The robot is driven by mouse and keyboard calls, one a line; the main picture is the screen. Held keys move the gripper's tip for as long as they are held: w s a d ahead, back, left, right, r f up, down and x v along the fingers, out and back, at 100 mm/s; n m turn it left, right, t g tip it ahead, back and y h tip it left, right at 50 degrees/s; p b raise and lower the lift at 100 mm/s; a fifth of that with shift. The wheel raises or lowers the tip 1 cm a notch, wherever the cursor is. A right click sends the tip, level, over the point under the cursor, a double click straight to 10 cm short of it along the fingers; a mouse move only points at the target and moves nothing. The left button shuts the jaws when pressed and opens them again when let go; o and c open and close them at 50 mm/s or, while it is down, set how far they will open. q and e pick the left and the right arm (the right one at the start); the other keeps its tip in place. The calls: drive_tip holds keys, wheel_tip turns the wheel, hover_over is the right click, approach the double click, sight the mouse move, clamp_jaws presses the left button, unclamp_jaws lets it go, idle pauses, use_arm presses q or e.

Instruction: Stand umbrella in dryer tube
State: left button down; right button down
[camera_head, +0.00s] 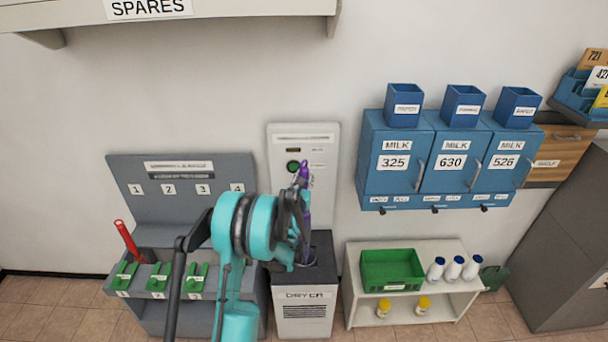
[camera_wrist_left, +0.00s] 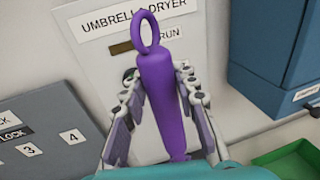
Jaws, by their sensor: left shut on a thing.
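The purple umbrella (camera_head: 304,180) shows in the head view in front of the dryer's back panel, roughly upright above the dryer's dark top. In the left wrist view the umbrella (camera_wrist_left: 162,95) has a loop handle at its upper end. My left gripper (camera_wrist_left: 160,105) is shut on it, with a finger on each side. In the head view the left gripper (camera_head: 300,225) is partly hidden by its own wrist. The umbrella dryer (camera_head: 305,296) is a grey-white box with a labelled panel and a green button (camera_head: 293,167). The tube opening and the umbrella's lower end are mostly hidden. My right gripper is not in view.
Blue milk boxes (camera_head: 392,160) hang on the wall to the right. A low white shelf (camera_head: 356,318) with a green crate (camera_head: 392,284) and bottles stands right of the dryer.

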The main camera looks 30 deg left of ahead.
use_arm(q)
drive_tip(key=b, duration=1)
hover_over(303, 231)
drive_tip(key=w, duration=0.2)
drive_tip(key=f, duration=0.8)
drive_tip(key=a+f, duration=0.1)
drive_tip(key=f, duration=0.3)
drive_tip(key=shift+w, duration=0.15)
drive_tip(key=shift+f, duration=6.8)
drive_tip(key=c, duration=1.1)
unclamp_jaws()
wheel_tip(303, 231, up, 10)
drive_tip(key=shift+d, duration=0.1)
